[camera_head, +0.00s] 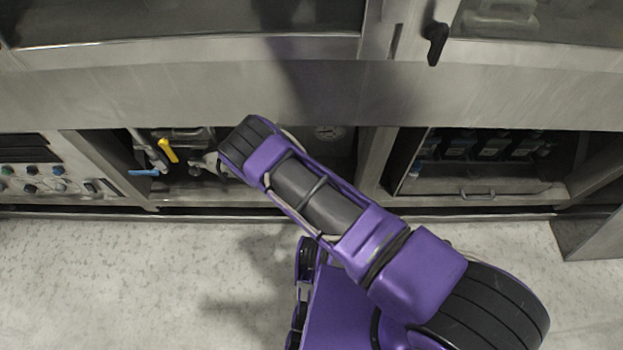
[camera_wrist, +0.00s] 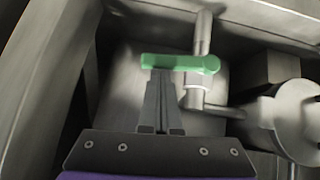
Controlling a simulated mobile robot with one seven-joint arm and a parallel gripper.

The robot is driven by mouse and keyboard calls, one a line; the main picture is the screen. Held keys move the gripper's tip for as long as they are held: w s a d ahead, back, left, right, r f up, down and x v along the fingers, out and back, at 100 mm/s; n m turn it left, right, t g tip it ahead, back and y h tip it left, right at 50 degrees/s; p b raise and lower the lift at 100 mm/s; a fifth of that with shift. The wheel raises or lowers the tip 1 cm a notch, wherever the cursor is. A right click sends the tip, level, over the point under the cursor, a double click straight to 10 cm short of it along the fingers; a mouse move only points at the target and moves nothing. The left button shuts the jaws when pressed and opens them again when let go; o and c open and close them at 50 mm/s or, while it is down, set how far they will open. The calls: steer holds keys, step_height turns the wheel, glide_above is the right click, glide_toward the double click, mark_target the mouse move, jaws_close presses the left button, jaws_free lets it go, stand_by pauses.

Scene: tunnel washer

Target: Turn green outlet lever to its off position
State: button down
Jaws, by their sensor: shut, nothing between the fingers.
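The green outlet lever (camera_wrist: 180,62) lies roughly level across the wrist view, with its right end on a metal pipe valve (camera_wrist: 195,92). My gripper (camera_wrist: 161,74) is shut and empty. Its fingertips are just below the left-middle part of the lever in the picture; I cannot tell whether they touch it. In the head view my purple arm reaches into the low open bay and hides the green lever and my gripper.
In the head view a yellow lever (camera_head: 167,151) and a blue lever (camera_head: 144,172) sit left of my arm in the bay. A control panel (camera_head: 45,178) is further left. A round metal fitting (camera_wrist: 290,120) is close at right in the wrist view.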

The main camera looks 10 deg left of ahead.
steer(key=shift+d+f+m+y, duration=0.3)
steer(key=shift+f+y, duration=0.2)
steer(key=shift+y, duration=0.2)
steer(key=shift+w+r, duration=0.1)
